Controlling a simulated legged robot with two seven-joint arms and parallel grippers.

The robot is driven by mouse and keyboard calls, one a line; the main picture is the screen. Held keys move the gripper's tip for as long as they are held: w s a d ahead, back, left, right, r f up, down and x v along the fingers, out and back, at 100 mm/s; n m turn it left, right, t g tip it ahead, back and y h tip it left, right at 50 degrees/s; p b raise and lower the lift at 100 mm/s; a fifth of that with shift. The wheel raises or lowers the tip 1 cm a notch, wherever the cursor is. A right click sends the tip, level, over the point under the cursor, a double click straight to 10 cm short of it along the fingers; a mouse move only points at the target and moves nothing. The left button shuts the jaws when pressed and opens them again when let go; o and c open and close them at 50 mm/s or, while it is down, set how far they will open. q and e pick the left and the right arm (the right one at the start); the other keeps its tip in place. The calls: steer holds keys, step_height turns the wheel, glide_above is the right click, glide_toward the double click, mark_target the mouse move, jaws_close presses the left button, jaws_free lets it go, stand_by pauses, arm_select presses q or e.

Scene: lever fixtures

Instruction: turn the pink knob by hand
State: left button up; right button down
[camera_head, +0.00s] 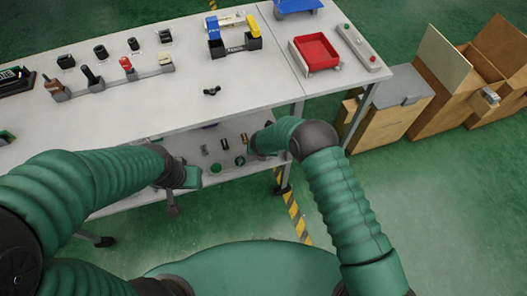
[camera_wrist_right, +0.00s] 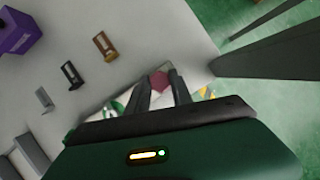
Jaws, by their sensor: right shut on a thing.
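The pink knob (camera_wrist_right: 158,83) is in the right wrist view, between the two dark fingers of my right gripper (camera_wrist_right: 158,79). The gripper is shut on it, and the fingers hide part of the knob. In the head view my right arm reaches to the lower shelf under the table, and its hand (camera_head: 256,142) is at the shelf's right part. The knob cannot be made out in the head view. My left gripper (camera_head: 187,179) is by the table's front edge, away from the knob.
The lower shelf (camera_wrist_right: 150,30) carries brown (camera_wrist_right: 104,46), black (camera_wrist_right: 72,75) and grey (camera_wrist_right: 44,100) handles and a purple box (camera_wrist_right: 15,32). The tabletop (camera_head: 165,110) above holds lever fixtures and a red tray (camera_head: 315,52). Cardboard boxes (camera_head: 455,80) stand at the right.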

steer(key=m+b, duration=0.1)
steer(key=m+h+b, duration=0.1)
steer(key=m, duration=0.1)
steer(key=shift+a+f+m, duration=0.2)
steer(key=shift+m, duration=0.1)
steer(key=m+g+h+b, duration=0.1)
steer(key=m+b, duration=0.1)
steer(key=m, duration=0.1)
steer(key=shift+w+a+m+b, duration=0.1)
steer(key=shift+m+b, duration=0.2)
steer(key=shift+b, duration=0.1)
steer(key=m+g+h+b, duration=0.1)
steer(key=m+b, duration=0.5)
steer(key=shift+w+a+f+g+h+b, duration=0.1)
steer(key=shift+w+g+h+b, duration=0.05)
steer(key=shift+g+h+b, duration=0.25)
steer(key=shift+m+g+b, duration=0.3)
steer(key=shift+m+b, duration=0.5)
steer(key=shift+b, duration=0.1)
steer(key=shift+r+m+b, duration=0.25)
steer(key=shift+m+b, duration=0.05)
steer(key=shift+b, duration=0.05)
steer(key=shift+r, duration=0.1)
steer(key=c, duration=1.1)
jaws_free()
